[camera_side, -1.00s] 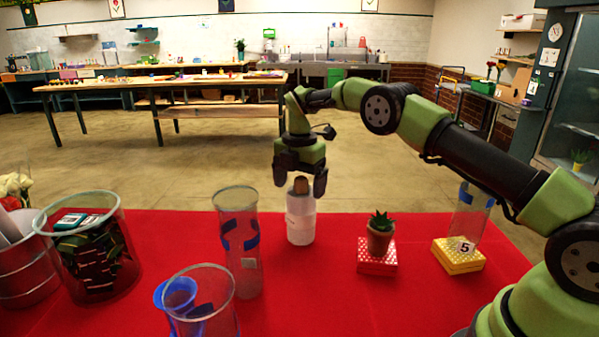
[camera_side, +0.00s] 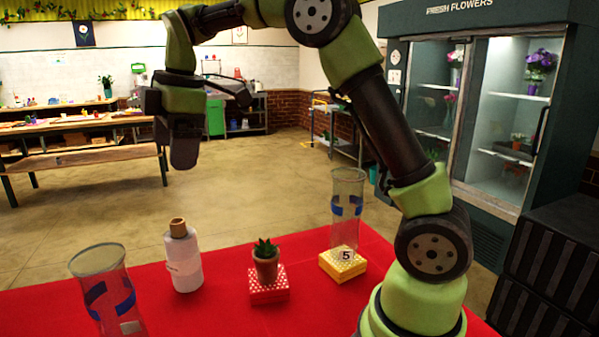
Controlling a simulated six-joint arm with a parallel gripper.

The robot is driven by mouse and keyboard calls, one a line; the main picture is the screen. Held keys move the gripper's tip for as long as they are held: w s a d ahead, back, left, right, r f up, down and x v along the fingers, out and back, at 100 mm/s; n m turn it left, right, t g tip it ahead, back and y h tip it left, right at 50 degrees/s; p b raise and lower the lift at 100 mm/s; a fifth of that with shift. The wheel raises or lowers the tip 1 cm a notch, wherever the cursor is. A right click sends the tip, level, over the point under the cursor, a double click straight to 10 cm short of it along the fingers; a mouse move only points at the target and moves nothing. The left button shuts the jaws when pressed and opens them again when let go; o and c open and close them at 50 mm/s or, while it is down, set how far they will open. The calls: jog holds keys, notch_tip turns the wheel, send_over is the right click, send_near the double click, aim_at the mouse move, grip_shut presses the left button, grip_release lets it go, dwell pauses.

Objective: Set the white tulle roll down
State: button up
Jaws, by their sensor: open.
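The white tulle roll (camera_side: 184,264) stands upright on the red tablecloth (camera_side: 215,310), with its brown core showing at the top. Nothing is touching it. My gripper (camera_side: 178,152) hangs above the roll with clear space between them. It is open and holds nothing. It is seen from the side, so the gap between its fingers is hard to see.
A clear vase with blue tape (camera_side: 108,298) stands left of the roll. To the right are a potted succulent (camera_side: 266,264) on a red dotted box (camera_side: 268,291), a yellow box marked 5 (camera_side: 342,266) and another taped vase (camera_side: 346,205).

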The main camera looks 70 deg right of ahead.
jog(key=s+a+r+m+t, duration=0.1)
jog(key=s+a+r+m, duration=0.1)
jog(key=s+m, duration=0.4)
jog(key=s+a+r+m+t, duration=0.1)
jog(key=s+r+m+t, duration=0.15)
jog(key=s, duration=0.55)
jog(key=s+a+f+m+t+y, duration=0.1)
jog(key=s+f+m, duration=0.3)
jog(key=s+m, duration=0.4)
jog(key=shift+s+a+f, duration=0.2)
jog(key=shift+s+f, duration=0.1)
jog(key=shift+s, duration=0.3)
